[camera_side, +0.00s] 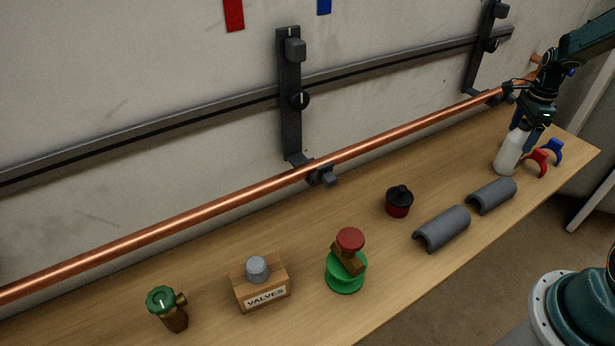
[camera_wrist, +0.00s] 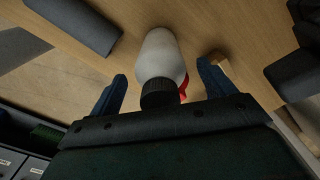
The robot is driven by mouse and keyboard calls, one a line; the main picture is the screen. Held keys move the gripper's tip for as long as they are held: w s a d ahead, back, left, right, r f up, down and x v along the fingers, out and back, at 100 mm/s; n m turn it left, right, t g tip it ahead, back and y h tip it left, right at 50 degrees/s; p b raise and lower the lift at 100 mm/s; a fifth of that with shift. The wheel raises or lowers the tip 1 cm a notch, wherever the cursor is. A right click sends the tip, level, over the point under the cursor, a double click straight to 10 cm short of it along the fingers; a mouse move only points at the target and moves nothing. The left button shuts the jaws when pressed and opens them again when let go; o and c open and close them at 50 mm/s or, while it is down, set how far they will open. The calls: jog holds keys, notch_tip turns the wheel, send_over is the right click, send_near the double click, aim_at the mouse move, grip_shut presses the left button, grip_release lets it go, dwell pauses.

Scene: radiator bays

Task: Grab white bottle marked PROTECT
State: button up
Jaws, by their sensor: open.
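The white bottle (camera_side: 507,157) stands upright on the wooden bench near its right end. No PROTECT marking is readable in either view. My gripper (camera_side: 530,132) is right at the top of the bottle in the side view, and it hides the cap there. In the wrist view the white bottle (camera_wrist: 161,55) with its black ribbed cap lies between the two blue fingers of my gripper (camera_wrist: 161,72). The fingers are apart, with a visible gap on each side of the bottle.
A red clip (camera_side: 538,162) and a blue clip (camera_side: 553,150) stand close right of the bottle. Grey half-shells (camera_side: 442,229) (camera_side: 492,195) lie to its left. A copper pipe (camera_side: 400,132) runs along the wall behind. A dark red pot (camera_side: 398,203), a VALVES box (camera_side: 261,287) and valves stand farther left.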

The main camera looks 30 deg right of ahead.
jog(key=shift+f, duration=0.35)
jog(key=shift+r, duration=0.1)
grip_shut()
dwell(0.3)
jog(key=shift+r, duration=0.15)
notch_tip(320, 180, up, 20)
dwell(0.8)
dwell(0.5)
